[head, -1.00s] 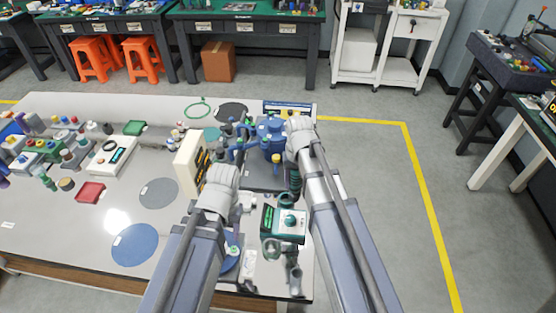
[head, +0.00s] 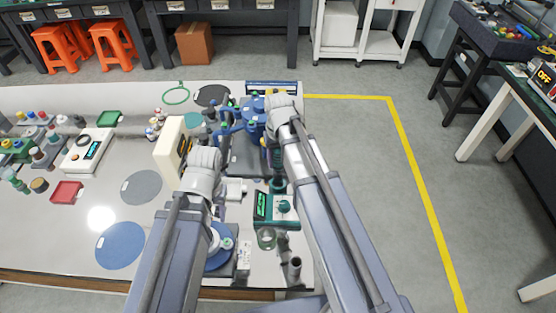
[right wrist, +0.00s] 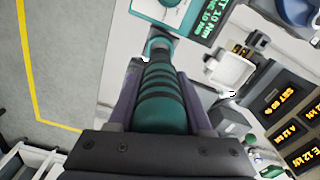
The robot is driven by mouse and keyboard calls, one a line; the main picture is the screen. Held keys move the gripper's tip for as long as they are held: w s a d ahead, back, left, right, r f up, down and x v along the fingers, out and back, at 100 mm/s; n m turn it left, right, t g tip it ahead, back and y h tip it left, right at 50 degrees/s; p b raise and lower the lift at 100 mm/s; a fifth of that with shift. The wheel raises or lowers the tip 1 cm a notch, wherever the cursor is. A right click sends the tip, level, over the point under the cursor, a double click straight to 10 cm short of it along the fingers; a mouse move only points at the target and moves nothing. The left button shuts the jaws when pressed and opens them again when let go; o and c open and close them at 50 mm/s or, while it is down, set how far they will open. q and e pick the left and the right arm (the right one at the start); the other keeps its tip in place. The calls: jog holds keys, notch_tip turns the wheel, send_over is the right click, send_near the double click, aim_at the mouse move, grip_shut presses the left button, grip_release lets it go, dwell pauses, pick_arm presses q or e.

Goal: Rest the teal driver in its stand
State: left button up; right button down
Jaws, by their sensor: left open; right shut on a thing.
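The teal driver (right wrist: 160,95), with black rings around its grip, is between the fingers of my right gripper (right wrist: 158,75), which is shut on it. In the head view the driver (head: 277,186) shows beside my right arm, above a teal device with a display (head: 275,208). A pale teal ring (right wrist: 156,45) shows at the driver's far end, close to that device; it may be the stand. I cannot tell whether the driver's end is inside it. My left gripper (head: 221,211) is open, mostly hidden by its own wrist.
A cream box with displays (head: 170,152) stands left of my left wrist. A blue fixture (head: 252,115) is behind my arms. Floor right of the table is clear.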

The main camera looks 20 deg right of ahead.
pick_arm(q)
jog(key=shift+f+b, duration=1.8)
jog(key=shift+f, duration=0.15)
pick_arm(e)
jog(key=shift+f, duration=1.95)
pick_arm(q)
jog(key=shift+f, duration=0.15)
pick_arm(e)
jog(key=shift+f, duration=0.2)
pick_arm(q)
jog(key=shift+f+b, duration=0.3)
jog(key=shift+b, duration=0.15)
pick_arm(e)
jog(key=shift+f, duration=0.25)
pick_arm(q)
jog(key=shift+r, duration=0.1)
pick_arm(e)
jog(key=shift+c, duration=1.2)
grip_release()
jog(key=shift+r, duration=0.1)
pick_arm(q)
jog(key=shift+r, duration=0.1)
pick_arm(e)
jog(key=shift+r, duration=0.1)
jog(key=shift+r+p, duration=2.45)
jog(key=shift+p, duration=0.2)
pick_arm(q)
notch_tip(320, 180, up, 5)
jog(key=shift+f, duration=0.1)
